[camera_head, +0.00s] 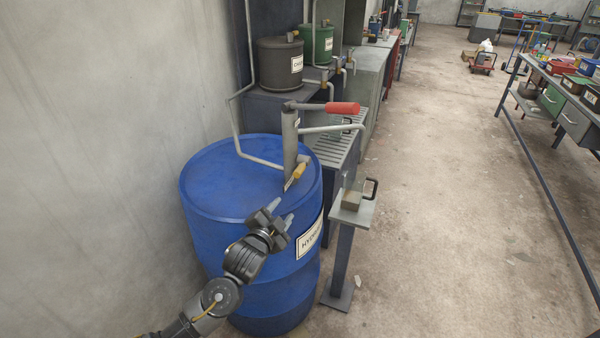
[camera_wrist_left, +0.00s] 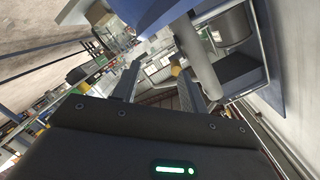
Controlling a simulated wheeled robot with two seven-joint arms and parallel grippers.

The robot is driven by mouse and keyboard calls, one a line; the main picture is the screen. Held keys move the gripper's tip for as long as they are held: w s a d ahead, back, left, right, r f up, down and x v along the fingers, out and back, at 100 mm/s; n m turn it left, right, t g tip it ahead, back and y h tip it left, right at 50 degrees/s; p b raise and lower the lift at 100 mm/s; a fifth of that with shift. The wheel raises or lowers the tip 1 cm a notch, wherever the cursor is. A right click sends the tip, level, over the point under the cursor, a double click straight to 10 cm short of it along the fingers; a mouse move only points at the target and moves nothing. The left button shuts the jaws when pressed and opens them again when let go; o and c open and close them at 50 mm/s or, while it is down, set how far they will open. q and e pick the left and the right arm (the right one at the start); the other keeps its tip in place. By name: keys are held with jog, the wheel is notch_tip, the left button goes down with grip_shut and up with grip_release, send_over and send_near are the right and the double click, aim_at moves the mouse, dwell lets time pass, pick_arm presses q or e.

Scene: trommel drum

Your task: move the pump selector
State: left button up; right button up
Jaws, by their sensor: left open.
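A grey hand pump (camera_head: 290,145) stands upright on a blue drum (camera_head: 225,180) and has a red-gripped handle (camera_head: 342,108) at its top. A small yellow lever (camera_head: 298,171), which looks like the pump selector, sits low on the pump near the drum lid. My left gripper (camera_head: 281,213) is open and empty, in front of the lever and apart from it, by the drum's front rim. In the left wrist view, a yellow tip (camera_wrist_left: 176,71) shows between the open fingers, beside the grey pump body (camera_wrist_left: 196,55). My right gripper is not in view.
A small grey stand (camera_head: 352,212) with a block on it is right of the drum. Dark and green canisters (camera_head: 280,62) stand on a bench behind. A bent pipe (camera_head: 237,130) runs down beside the wall at left. The floor (camera_head: 450,220) at right is open.

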aim_at(300, 168)
pick_arm(q)
jog(key=w+r, duration=0.1)
jog(key=w+r+m+t, duration=0.1)
jog(key=w+r, duration=0.1)
jog(key=w+d+r+m, duration=0.1)
jog(key=shift+w+r+t+h, duration=0.15)
jog(key=shift+w+t+h, duration=0.1)
jog(key=shift+t+h, duration=0.15)
jog(key=p+x, duration=0.1)
jog(key=x, duration=0.9)
jog(key=shift+c, duration=0.2)
grip_shut()
